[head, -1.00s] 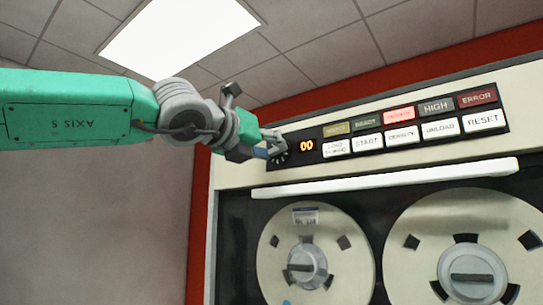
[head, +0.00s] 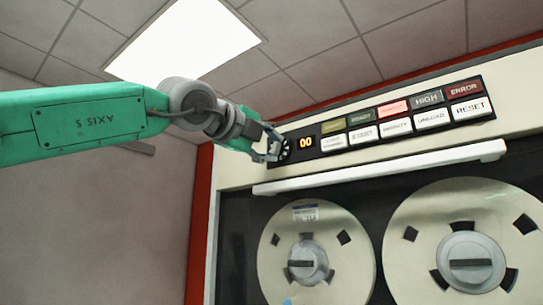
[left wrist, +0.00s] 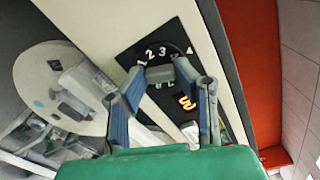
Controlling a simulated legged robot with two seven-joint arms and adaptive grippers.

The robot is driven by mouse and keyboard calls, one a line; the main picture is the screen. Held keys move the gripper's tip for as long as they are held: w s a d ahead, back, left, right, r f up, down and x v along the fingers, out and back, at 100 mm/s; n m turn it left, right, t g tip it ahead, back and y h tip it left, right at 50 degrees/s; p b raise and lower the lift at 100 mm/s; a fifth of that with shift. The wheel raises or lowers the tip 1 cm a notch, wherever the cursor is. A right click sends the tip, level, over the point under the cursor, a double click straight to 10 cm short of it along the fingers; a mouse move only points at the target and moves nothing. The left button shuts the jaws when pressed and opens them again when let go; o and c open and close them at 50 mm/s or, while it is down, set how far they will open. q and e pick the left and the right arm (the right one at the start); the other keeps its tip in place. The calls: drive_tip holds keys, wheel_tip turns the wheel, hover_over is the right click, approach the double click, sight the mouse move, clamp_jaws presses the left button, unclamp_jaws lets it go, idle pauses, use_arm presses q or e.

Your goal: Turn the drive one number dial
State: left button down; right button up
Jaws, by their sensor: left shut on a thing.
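The number dial (head: 285,149) is a dark round dial with white digits at the left end of the black control panel. In the left wrist view the dial (left wrist: 165,50) shows the digits 1, 2 and 3 along its edge, with a white pointer mark beside them. My left gripper (head: 273,153) is at the dial, its two fingers either side of the dial's middle and shut on it. In the left wrist view the gripper (left wrist: 161,74) hides part of the dial's face. An orange display (head: 306,143) right of the dial reads 00. My right gripper is not in view.
A row of lit and white buttons (head: 397,127) runs right of the display. A white ledge (head: 385,167) sticks out below the panel, above two tape reels (head: 312,262). The space left of the red-edged cabinet is open.

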use_arm(q)
drive_tip(key=n+b, duration=0.1)
drive_tip(key=n, duration=0.1)
drive_tip(key=f+n+b, duration=0.1)
drive_tip(key=n, duration=0.2)
drive_tip(key=shift+w+d+n+b, duration=0.1)
drive_tip(key=shift+d+n+b, duration=0.05)
drive_tip(key=shift+n+b, duration=0.2)
drive_tip(key=n+b, duration=0.2)
drive_tip(key=n, duration=0.3)
drive_tip(key=shift+n, duration=0.25)
drive_tip(key=c, duration=1.5)
unclamp_jaws()
drive_tip(key=shift+o, duration=1.2)
drive_tip(key=shift+r, duration=0.1)
drive_tip(key=shift+r, duration=0.15)
